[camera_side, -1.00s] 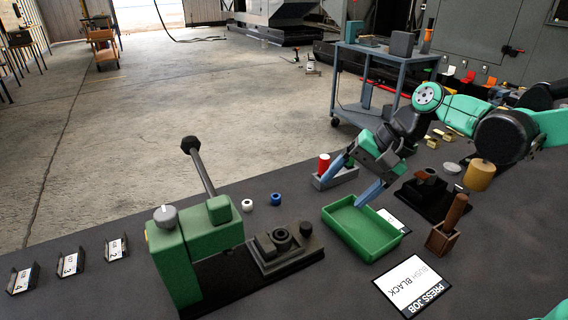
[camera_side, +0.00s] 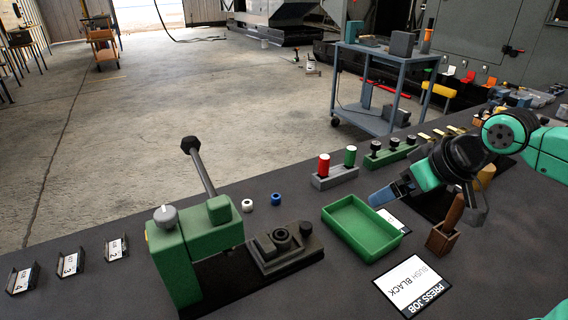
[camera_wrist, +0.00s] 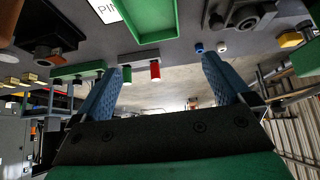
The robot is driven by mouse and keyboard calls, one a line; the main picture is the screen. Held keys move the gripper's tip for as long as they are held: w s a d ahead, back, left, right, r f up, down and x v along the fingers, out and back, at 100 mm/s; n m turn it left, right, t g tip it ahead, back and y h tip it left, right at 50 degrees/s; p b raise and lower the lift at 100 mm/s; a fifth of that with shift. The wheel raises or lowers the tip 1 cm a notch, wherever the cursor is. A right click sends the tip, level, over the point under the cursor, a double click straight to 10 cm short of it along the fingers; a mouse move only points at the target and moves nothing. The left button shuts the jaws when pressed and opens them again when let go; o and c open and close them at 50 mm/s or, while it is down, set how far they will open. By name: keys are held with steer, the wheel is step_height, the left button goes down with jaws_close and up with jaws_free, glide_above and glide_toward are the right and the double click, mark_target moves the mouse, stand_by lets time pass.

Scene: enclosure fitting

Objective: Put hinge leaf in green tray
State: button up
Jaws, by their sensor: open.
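The green tray (camera_side: 352,244) lies on the dark bench in the middle of the side view, and its visible floor is bare. In the wrist view part of the green tray (camera_wrist: 150,40) shows at the top edge. My gripper (camera_side: 383,196) is right of and above the tray's far right edge, with blue fingers pointing left. In the wrist view my gripper (camera_wrist: 165,85) has its fingers wide apart with nothing between them. I cannot pick out the hinge leaf for sure; small brass-coloured pieces (camera_side: 456,130) lie at the back right, partly hidden by my arm.
A grey holder (camera_side: 335,178) with a red and a green cylinder stands behind the tray, beside a green rack (camera_side: 388,157) of dark knobs. A wooden block with a handle (camera_side: 441,240) stands right of the tray. A green lever press (camera_side: 195,255) is at left.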

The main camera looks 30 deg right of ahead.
steer(key=n+g, duration=0.7)
steer(key=n, duration=1)
glide_above(267, 240)
steer(key=f, duration=0.4)
steer(key=shift+d+f, duration=0.15)
steer(key=shift+d, duration=0.1)
steer(key=shift+a+f+n, duration=0.25)
steer(key=shift+n, duration=0.15)
steer(key=shift+f, duration=0.35)
step_height(267, 240, down, 5)
steer(key=shift+r, duration=0.1)
jaws_close()
